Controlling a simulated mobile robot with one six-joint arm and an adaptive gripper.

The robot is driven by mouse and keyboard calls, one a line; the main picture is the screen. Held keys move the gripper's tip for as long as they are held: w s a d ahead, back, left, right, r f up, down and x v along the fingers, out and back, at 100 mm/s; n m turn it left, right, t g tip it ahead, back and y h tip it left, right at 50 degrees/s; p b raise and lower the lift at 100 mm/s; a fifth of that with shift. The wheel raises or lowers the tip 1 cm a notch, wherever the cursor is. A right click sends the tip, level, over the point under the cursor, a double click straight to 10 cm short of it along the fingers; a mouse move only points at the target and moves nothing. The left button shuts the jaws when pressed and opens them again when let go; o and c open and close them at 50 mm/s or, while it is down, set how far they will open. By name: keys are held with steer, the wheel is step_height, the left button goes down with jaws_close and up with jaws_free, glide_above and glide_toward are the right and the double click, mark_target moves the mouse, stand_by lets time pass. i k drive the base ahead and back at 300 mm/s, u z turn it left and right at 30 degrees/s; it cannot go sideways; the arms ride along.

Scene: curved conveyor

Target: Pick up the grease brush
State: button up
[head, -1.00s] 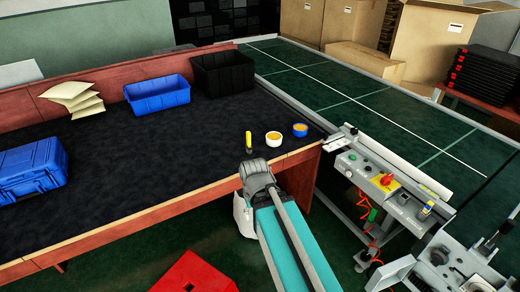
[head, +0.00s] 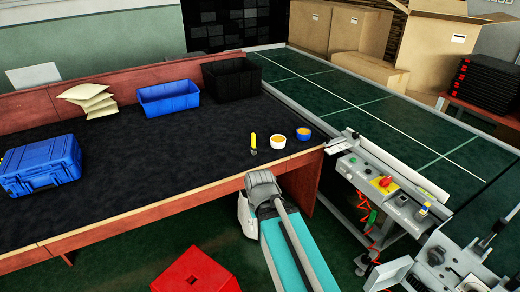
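A small upright-looking thing with a yellow handle and dark lower end (head: 253,143), which looks to be the grease brush, is near the front right of the dark-topped table (head: 150,165). A white cup with orange-yellow contents (head: 278,142) is just to its right, apart from it. A blue cup with similar contents (head: 304,134) is further right. My arm's grey joint and teal link show below the table's front edge, short of the brush. My gripper's fingers are not visible in the head view.
A blue case (head: 40,168) lies at the table's left. Cream packets (head: 88,98), a blue bin (head: 168,98) and a black bin (head: 231,80) stand along the back. A green conveyor (head: 370,105) and control panel (head: 385,185) are right. A red object (head: 195,272) is on the floor.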

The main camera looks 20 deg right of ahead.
mark_target(252, 147)
steer(key=u, duration=0.1)
steer(key=i, duration=0.95)
steer(key=z, duration=0.05)
